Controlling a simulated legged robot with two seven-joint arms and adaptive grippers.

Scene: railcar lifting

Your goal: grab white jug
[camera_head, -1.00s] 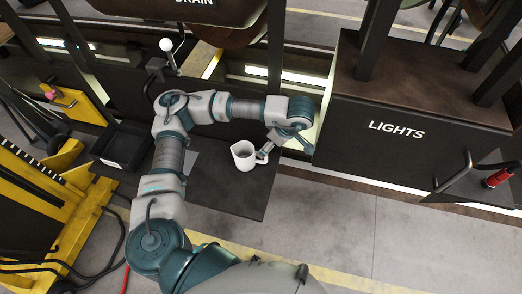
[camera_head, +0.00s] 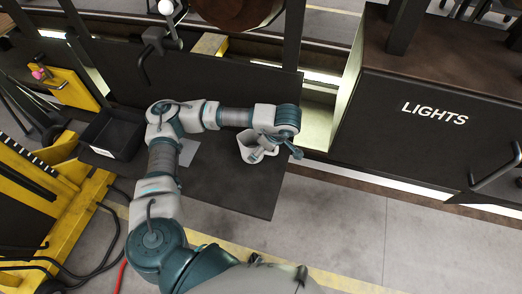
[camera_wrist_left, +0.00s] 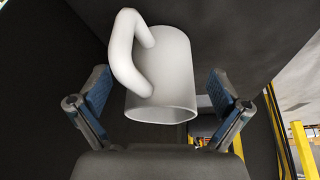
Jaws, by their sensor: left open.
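The white jug (camera_head: 246,150) stands on the dark table (camera_head: 215,188) in the head view, partly hidden by my left gripper. My left gripper (camera_head: 268,153) is at the jug's right side and overlaps it in that view. In the left wrist view, the jug (camera_wrist_left: 172,75) shows its open rim and its thick handle. The open fingers of my left gripper (camera_wrist_left: 160,92) lie to either side of the jug, with gaps visible between them and its body. My right gripper is not in view.
A black tray (camera_head: 113,135) sits at the table's left, by a yellow frame (camera_head: 75,190). A dark box marked LIGHTS (camera_head: 425,125) stands to the right. A dark upright panel (camera_head: 210,85) runs behind the table. The table's front part is clear.

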